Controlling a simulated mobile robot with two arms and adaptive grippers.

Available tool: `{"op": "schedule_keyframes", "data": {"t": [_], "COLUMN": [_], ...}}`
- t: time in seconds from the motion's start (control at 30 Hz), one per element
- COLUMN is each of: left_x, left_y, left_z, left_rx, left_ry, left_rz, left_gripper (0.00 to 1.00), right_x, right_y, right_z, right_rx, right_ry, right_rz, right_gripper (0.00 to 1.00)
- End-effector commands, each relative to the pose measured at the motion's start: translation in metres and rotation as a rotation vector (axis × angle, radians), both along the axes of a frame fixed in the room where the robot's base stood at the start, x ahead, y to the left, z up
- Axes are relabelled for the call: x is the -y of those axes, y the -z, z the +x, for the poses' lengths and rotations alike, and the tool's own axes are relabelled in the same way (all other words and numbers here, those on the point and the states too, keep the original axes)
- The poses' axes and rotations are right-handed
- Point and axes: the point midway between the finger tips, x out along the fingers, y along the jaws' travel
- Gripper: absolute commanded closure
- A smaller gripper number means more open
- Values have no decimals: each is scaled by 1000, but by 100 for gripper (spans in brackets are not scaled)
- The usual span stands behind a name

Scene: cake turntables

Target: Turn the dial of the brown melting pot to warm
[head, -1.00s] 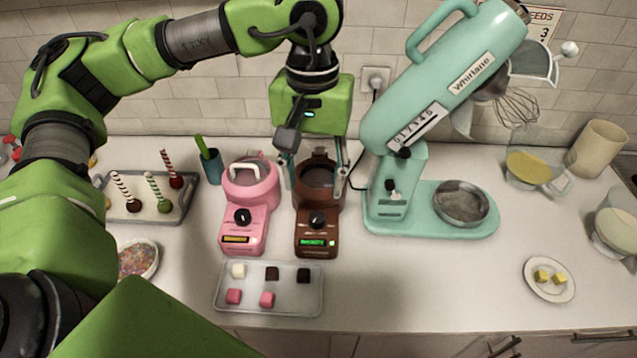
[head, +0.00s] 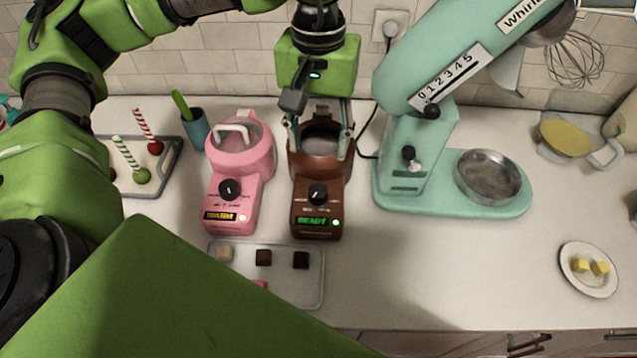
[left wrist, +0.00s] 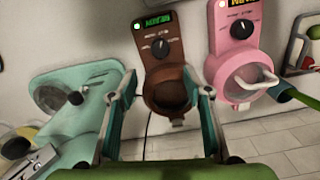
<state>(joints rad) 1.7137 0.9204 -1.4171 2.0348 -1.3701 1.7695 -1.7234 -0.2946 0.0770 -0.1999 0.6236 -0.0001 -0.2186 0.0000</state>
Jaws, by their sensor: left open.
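The brown melting pot (head: 304,163) stands on the counter between the pink pot and the teal mixer. Its black dial (head: 318,194) is on the sloped front, above a green lit display that appears to read READY. The dial (left wrist: 160,47) also shows in the left wrist view, with the brown pot (left wrist: 168,75) upside down there. My left gripper (head: 319,150) is open above the pot's round bowl, its fingers pointing down to either side of the opening. In the left wrist view the fingers (left wrist: 165,92) are spread and hold nothing. My right gripper is not in view.
The pink melting pot (head: 229,185) stands close on the left. The teal mixer (head: 407,160) is on the right. A tray (head: 315,285) with several small cubes lies in front. My green arm link covers the lower left. The counter at front right is mostly clear.

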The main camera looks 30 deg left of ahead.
Motion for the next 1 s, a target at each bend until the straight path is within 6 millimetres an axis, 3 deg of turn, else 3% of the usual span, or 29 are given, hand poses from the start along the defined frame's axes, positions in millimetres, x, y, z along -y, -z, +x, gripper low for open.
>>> {"op": "schedule_keyframes", "data": {"t": [0.33, 0.6, 1.0], "left_x": [-1, -1, 0], "left_y": [68, 112, 126], "left_z": [-2, -1, -1], "left_rx": [-6, -2, 0], "left_ry": [-1, -2, -1], "left_rz": [2, 1, -1], "left_gripper": [55, 55, 55], "right_x": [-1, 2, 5], "right_y": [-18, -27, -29], "right_z": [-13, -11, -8], "right_rx": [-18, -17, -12], "right_ry": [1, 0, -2], "right_rz": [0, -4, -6], "right_gripper": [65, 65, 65]}}
